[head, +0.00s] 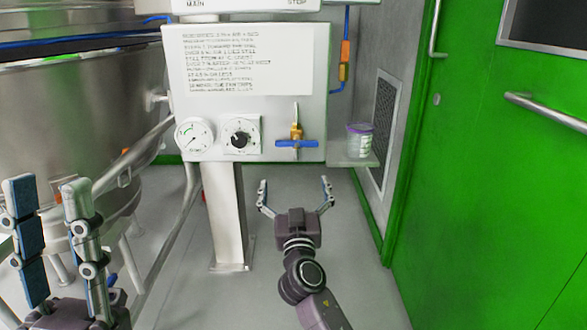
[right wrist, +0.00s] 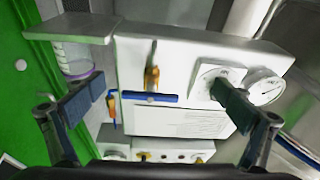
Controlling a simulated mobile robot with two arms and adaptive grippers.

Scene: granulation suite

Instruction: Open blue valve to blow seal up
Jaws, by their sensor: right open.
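The blue valve (head: 297,144) is on the lower right front of the white control panel. Its blue handle lies horizontal below a brass body. In the right wrist view the blue valve (right wrist: 150,98) appears upside down, between my fingers. My right gripper (head: 295,184) is open and empty, just below the valve in the head view and apart from it. The right gripper also shows in the right wrist view (right wrist: 158,94), with its fingers on either side of the handle. My left gripper (head: 48,186) is open and empty at the lower left.
The white panel (head: 255,95) carries a pressure gauge (head: 194,138), a dial (head: 240,138) and a printed sheet. A purple-lidded jar (head: 360,140) stands on a small shelf right of the valve. A steel vessel (head: 75,100) is left. A green door (head: 490,130) is right.

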